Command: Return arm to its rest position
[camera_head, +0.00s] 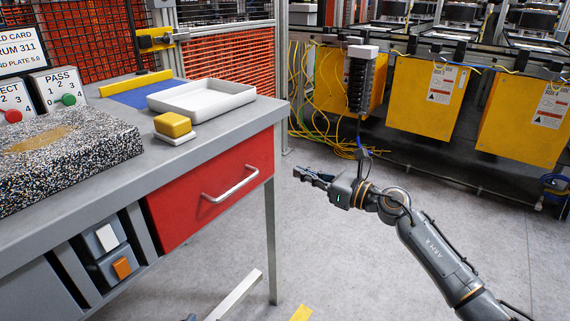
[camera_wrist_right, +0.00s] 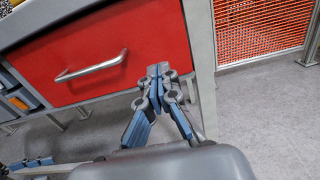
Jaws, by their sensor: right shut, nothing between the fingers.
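My right gripper (camera_head: 299,173) is shut and empty. In the head view it hangs in free air to the right of the workbench, with my right arm reaching in from the lower right. In the right wrist view its closed fingertips (camera_wrist_right: 158,70) show in front of the red drawer (camera_wrist_right: 100,52) near the bench leg. I cannot tell the exact gap to the drawer. The drawer is closed and has a silver handle; it also shows in the head view (camera_head: 172,205). My left gripper is not in view.
The grey workbench (camera_head: 237,122) on the left carries a white tray (camera_head: 205,108), a yellow block (camera_head: 173,124) and a speckled slab (camera_head: 60,170). Yellow cabinets (camera_head: 424,100) and loose cables stand at the back. The floor (camera_head: 400,180) around my right arm is clear.

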